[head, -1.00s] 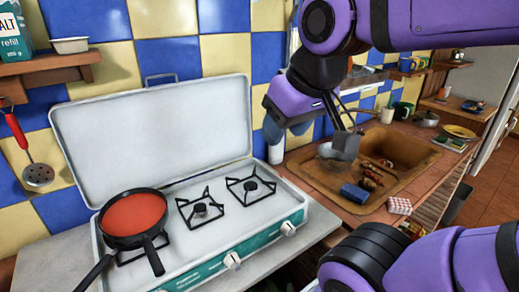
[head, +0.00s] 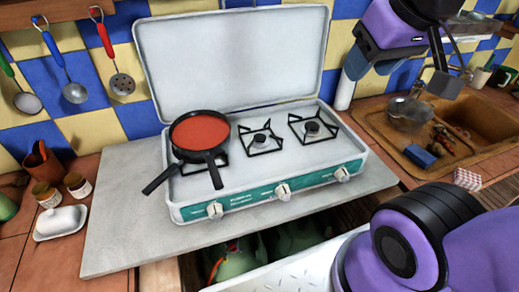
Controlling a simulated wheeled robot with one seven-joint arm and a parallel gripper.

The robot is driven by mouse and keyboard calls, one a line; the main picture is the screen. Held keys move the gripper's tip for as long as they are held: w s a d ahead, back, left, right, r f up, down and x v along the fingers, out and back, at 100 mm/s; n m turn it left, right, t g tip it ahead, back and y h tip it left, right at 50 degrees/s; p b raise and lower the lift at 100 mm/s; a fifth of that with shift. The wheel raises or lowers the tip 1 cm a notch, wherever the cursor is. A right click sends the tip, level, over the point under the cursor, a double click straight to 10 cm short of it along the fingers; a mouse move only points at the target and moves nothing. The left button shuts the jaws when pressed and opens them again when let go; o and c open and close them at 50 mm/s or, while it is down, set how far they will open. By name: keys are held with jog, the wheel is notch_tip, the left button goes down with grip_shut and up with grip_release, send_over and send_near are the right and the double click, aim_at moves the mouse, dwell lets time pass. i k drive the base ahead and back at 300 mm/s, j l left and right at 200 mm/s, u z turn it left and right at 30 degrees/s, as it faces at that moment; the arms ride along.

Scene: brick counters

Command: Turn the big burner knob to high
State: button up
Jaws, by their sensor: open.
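A white camping stove (head: 300,162) with a teal front stands on the counter, its lid raised. Its front has three pale knobs: a left knob (head: 215,210), a middle knob (head: 283,191) and a right knob (head: 342,174). A pan with red contents (head: 200,132) covers the left burner. The middle burner (head: 261,139) and right burner (head: 312,128) are bare. I cannot tell the knobs' settings or which is the big burner's. My gripper (head: 402,74) is open and empty, at the upper right, apart from the knobs.
A sink basin (head: 478,125) with a glass bowl (head: 408,114) and a blue sponge (head: 420,155) lies at the right. Jars (head: 77,186) and a butter dish (head: 61,222) stand at the left. Below the stove, an open drawer (head: 290,274) holds green items. Utensils hang on the wall.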

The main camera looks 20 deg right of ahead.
aim_at(215, 209)
jog(key=k+l, duration=0.1)
jog(key=k, duration=1.05)
